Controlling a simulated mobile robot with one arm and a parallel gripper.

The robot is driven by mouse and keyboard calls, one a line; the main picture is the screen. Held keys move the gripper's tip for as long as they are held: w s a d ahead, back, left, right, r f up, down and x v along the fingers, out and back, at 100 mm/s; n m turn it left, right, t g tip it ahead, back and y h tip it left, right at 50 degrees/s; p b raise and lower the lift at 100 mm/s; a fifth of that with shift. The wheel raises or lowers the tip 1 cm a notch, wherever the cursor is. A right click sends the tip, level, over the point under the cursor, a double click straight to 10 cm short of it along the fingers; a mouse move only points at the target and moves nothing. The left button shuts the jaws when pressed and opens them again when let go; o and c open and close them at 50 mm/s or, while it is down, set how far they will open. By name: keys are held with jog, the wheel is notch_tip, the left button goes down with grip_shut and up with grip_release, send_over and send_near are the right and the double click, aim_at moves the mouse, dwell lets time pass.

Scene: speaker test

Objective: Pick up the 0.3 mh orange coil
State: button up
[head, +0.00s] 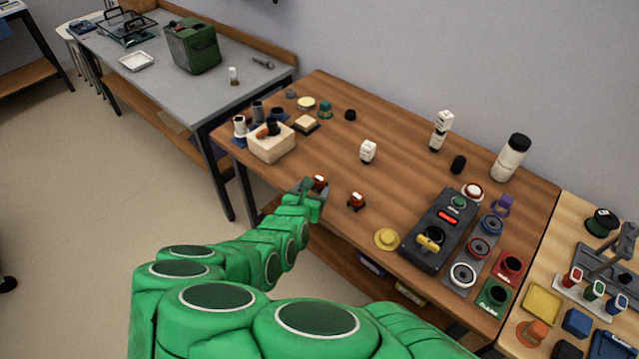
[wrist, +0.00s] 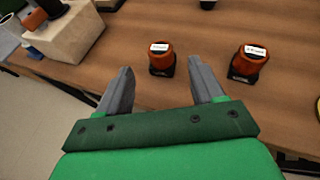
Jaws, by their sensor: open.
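Two orange-red coils on dark bases stand on the wooden table, each with a white label on top; the lettering is too small to read surely. One coil (head: 320,181) is right by my gripper (head: 309,188), and the other coil (head: 356,200) is a little to the right. In the wrist view, the nearer coil (wrist: 161,64) appears between and just beyond the tips of my open gripper (wrist: 160,74). The other coil (wrist: 246,66) is outside the right finger. Nothing is held. I cannot tell which coil is 0.3 mh.
A pale wooden block (head: 270,146) with dark parts stands to the left. A white labelled piece (head: 368,152) stands behind the coils. A yellow disc (head: 387,239) and a dark control box (head: 441,232) are to the right. The table's front edge is close.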

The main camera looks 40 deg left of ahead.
aim_at(318, 181)
jog(key=shift+x, duration=3.85)
jog(key=shift+r, duration=0.15)
jog(key=c, duration=1.1)
jog(key=shift+r, duration=5)
